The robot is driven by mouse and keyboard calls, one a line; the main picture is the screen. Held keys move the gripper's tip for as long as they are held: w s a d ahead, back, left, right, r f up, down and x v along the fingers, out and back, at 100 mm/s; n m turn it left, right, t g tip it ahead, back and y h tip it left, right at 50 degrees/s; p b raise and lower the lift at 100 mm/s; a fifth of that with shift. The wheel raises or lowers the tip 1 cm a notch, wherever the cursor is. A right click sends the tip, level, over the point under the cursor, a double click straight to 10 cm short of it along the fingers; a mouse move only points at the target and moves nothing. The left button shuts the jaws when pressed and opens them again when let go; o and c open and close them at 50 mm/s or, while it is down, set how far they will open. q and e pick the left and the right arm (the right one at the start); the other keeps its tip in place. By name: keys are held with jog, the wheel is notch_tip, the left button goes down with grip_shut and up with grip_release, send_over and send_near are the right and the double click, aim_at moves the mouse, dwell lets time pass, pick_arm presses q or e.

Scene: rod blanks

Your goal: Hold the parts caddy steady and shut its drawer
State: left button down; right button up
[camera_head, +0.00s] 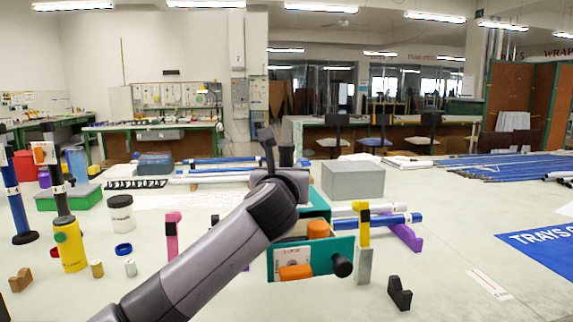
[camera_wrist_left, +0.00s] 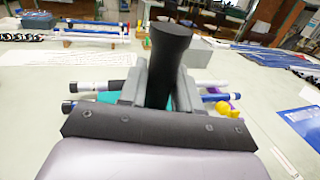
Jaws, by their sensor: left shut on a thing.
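The teal parts caddy (camera_head: 321,210) stands on the bench, largely hidden behind my left arm; bits of teal also show in the wrist view (camera_wrist_left: 112,97). Its drawer (camera_head: 312,268) appears pulled out toward me, with a black knob (camera_head: 342,266) at the right of its front. An orange round piece (camera_head: 318,229) shows above the drawer front, and another orange piece lies across the front. My left gripper (camera_head: 284,168) is above the caddy, shut on a black flared post (camera_wrist_left: 168,60), which looks like the caddy's handle. My right gripper is not in view.
Blue and white rods (camera_head: 390,219) lie behind. A yellow bottle (camera_head: 70,246) and small parts stand at left. The bench in front of the drawer looks clear.

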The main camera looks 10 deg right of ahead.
pick_arm(q)
jog(key=shift+f+b, duration=1.8)
jog(key=shift+f, duration=3.3)
jog(key=shift+f+b, duration=0.3)
jog(key=shift+f, duration=0.7)
jog(key=shift+f+b, duration=0.3)
jog(key=shift+f, duration=0.15)
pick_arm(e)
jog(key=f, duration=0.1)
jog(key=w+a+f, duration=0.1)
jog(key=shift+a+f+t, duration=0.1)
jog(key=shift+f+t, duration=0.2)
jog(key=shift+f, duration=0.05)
pick_arm(q)
jog(key=shift+f, duration=0.15)
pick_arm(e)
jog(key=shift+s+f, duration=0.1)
